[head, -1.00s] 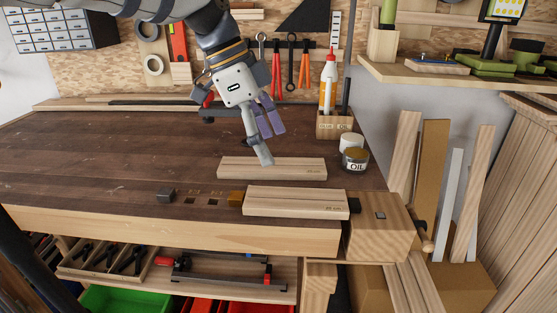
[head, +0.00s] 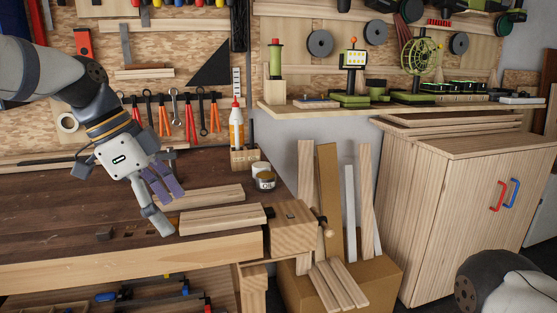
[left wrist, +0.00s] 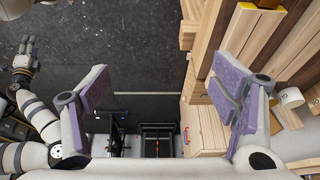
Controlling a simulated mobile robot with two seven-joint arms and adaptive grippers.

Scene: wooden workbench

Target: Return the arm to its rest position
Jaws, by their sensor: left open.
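My left gripper (head: 170,212) is open and empty in the head view, pointing down over the workbench (head: 60,215). Its grey finger overlaps the left end of the front board (head: 225,219) in the picture; I cannot tell the height between them. A second board (head: 208,197) lies just behind. In the left wrist view the two purple-padded fingers (left wrist: 160,88) are wide apart with nothing between them. My other arm's gripper (left wrist: 25,62) shows small at the left of that view; its finger opening is unclear.
The vise (head: 293,225) is at the right end. Upright planks (head: 327,200) and a wooden cabinet (head: 460,200) stand right of the bench. Tools hang on the back wall.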

